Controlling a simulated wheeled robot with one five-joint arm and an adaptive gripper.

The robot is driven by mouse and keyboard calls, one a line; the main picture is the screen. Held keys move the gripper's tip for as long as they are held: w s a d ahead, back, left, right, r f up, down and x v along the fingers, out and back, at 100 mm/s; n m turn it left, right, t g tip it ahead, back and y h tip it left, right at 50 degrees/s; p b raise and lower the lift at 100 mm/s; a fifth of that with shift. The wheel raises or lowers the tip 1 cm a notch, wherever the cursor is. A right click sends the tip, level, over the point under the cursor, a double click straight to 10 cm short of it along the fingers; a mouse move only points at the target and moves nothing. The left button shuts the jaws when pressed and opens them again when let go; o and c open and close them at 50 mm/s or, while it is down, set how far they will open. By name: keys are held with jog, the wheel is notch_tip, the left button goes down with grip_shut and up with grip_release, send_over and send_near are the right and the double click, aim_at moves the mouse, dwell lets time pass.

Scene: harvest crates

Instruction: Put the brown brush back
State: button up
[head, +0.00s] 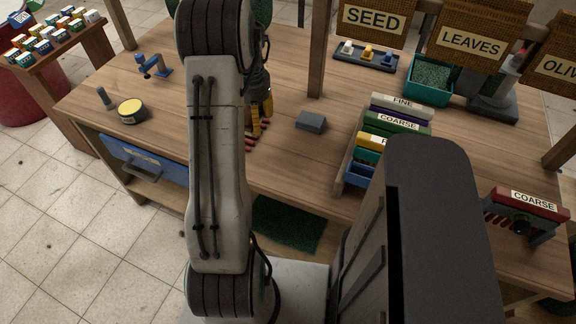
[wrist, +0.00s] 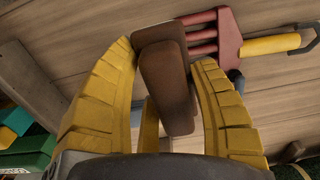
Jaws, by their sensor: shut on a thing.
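My gripper (wrist: 165,56) has yellow ribbed fingers and is shut on the brown brush (wrist: 167,84). The brush shows as a dark brown block between the fingers in the wrist view; its far side and any bristles are hidden. In the head view my gripper (head: 258,127) is over the wooden bench, partly behind my arm, and I cannot make out the brush there. A red hand fork (wrist: 226,35) with a yellow handle lies on the bench just beyond the brush; I cannot tell whether they touch.
A grey block (head: 311,121) lies right of my gripper. A rack (head: 352,165) of labelled boxes stands further right. A yellow-topped tin (head: 132,110) and a blue tool (head: 152,66) are at left. A blue drawer (head: 146,163) is at the front left.

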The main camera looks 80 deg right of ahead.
dwell(0.4)
jog(key=p, duration=0.1)
send_over(292, 168)
notch_tip(292, 168, down, 7)
jog(key=shift+d+r, duration=0.1)
jog(key=shift+d, duration=0.05)
jog(key=shift+f, duration=1.9)
jog(key=shift+f, duration=0.15)
jog(key=o, duration=1.2)
jog(key=shift+c, duration=0.2)
jog(key=shift+p, duration=0.3)
jog(key=shift+r, duration=0.4)
jog(key=shift+s+a+r+b, duration=0.1)
jog(key=shift+r+b, duration=0.2)
jog(key=shift+r, duration=1.35)
jog(key=shift+a+r+b, duration=0.1)
jog(key=shift+r+b, duration=0.15)
jog(key=shift+r, duration=1.35)
